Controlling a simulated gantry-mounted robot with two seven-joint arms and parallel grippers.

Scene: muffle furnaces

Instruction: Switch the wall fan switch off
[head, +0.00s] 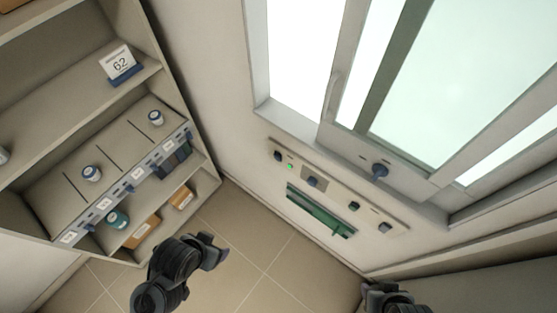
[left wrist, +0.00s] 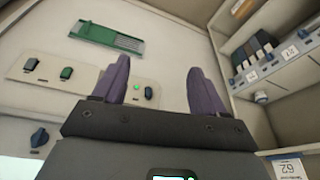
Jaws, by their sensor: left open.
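A pale wall panel (head: 332,194) below the window carries several dark knobs and a small lit green light (head: 290,166). One knob (head: 277,156) sits at the panel's left end and another (head: 313,181) on a grey plate. I cannot read which is the fan switch. In the left wrist view my left gripper (left wrist: 160,72) is open and empty, its purple fingers spread in front of the wall. A knob (left wrist: 137,91) and the green light (left wrist: 148,92) show between the fingers, apart from them. My right arm shows dark at the bottom of the head view; its jaws cannot be made out.
A green slotted holder (head: 320,211) is on the wall under the panel. Another dark knob (head: 379,170) sits on the window sill frame. A shelf unit (head: 150,75) with jars, boxes and a number card (head: 120,63) stands at the left. The floor between is clear.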

